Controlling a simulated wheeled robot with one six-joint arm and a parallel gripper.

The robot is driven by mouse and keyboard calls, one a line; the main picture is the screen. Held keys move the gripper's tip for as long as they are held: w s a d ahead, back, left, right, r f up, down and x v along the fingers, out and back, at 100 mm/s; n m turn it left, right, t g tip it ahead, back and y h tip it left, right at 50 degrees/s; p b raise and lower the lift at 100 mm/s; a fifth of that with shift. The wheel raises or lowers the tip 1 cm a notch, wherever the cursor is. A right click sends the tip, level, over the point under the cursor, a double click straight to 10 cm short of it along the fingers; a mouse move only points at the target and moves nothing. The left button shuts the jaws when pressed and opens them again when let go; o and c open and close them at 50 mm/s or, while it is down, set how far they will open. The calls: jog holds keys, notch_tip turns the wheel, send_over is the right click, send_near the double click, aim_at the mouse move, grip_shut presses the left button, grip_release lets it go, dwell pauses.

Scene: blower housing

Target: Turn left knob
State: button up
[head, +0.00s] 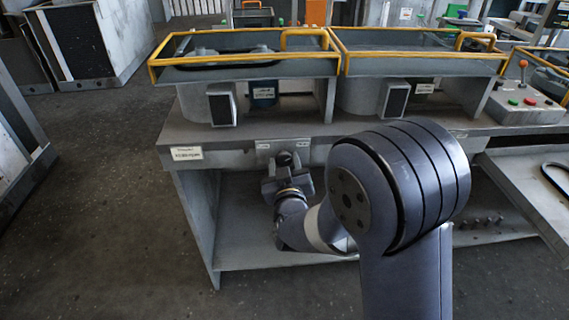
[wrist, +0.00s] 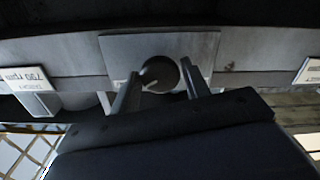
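A round dark knob (head: 284,158) sits on a grey plate on the front edge of the bench, below the left yellow-railed housing. In the wrist view, which is upside down, the knob (wrist: 160,75) is near the middle, with a light pointer mark on it, in front of its plate (wrist: 160,48). My gripper (head: 285,172) is right at the knob. In the wrist view my gripper's fingers (wrist: 160,72) are apart, one on each side of the knob. Whether they touch it is not clear. My arm hides the bench front to the right.
The left housing (head: 240,68) and the right housing (head: 420,62) stand on the bench (head: 190,130). A control box (head: 525,103) with coloured buttons is at the right. A label reading 700 rpm (wrist: 38,78) shows in the wrist view. The floor on the left is clear.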

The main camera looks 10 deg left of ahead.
jog(key=c, duration=0.6)
jog(key=shift+o, duration=0.2)
jog(key=shift+f+m+b, duration=0.1)
jog(key=shift+m+b, duration=0.2)
jog(key=shift+b, duration=0.25)
jog(key=shift+f+m+b, duration=0.1)
jog(key=shift+m+b, duration=0.4)
jog(key=shift+b, duration=0.4)
jog(key=m+b, duration=0.3)
jog(key=b, duration=0.1)
jog(key=m+b, duration=0.4)
jog(key=shift+r+m+b, duration=0.2)
jog(key=shift+m+b, duration=1.3)
jog(key=shift+r, duration=0.1)
